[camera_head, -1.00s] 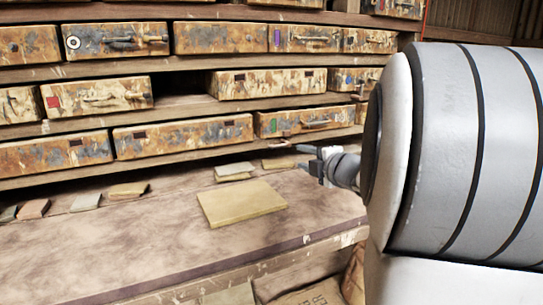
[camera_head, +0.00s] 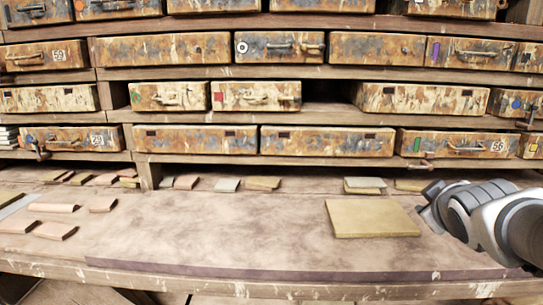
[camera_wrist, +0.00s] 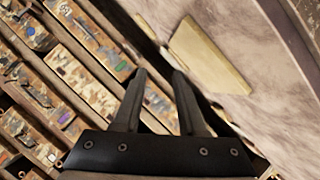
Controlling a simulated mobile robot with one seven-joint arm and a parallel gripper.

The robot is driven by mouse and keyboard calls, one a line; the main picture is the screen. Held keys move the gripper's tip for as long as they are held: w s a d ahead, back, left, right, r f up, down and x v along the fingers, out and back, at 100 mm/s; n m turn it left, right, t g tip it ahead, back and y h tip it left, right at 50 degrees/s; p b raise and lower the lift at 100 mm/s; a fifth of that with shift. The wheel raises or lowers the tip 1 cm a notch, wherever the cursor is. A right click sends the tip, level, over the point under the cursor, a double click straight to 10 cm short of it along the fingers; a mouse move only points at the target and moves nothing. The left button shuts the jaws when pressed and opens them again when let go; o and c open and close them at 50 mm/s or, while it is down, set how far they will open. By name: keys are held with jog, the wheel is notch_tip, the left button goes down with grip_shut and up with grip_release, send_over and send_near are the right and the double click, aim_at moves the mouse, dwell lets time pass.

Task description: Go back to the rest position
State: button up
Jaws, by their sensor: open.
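My gripper (camera_wrist: 158,78) shows in the wrist view with its two dark fingers apart and nothing between them. In the head view my arm comes in from the right edge, and the wrist end is above the right part of the bench, to the right of a flat yellowish square slab (camera_head: 372,218). The fingers are hard to make out there. The slab also shows in the wrist view (camera_wrist: 210,52), beyond the fingertips and to the right, apart from the gripper.
The workbench (camera_head: 240,235) has a clear middle. Worn drawers (camera_head: 327,141) with handles fill the shelves behind, with an empty slot (camera_head: 330,110).

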jog(key=s+a+f+m+g+y+p, duration=0.1)
jog(key=s+a+f+m+g+y, duration=0.2)
jog(key=s+a, duration=0.5)
jog(key=s+a+f+m+g+y+p, duration=0.1)
jog(key=s+a+f+m+g, duration=0.15)
jog(key=s+a+f, duration=0.45)
notch_tip(320, 180, up, 24)
jog(key=s+a+p, duration=0.1)
jog(key=p, duration=2)
jog(key=shift+s+f+g, duration=0.2)
jog(key=shift+s+g, duration=0.15)
jog(key=shift+g, duration=0.1)
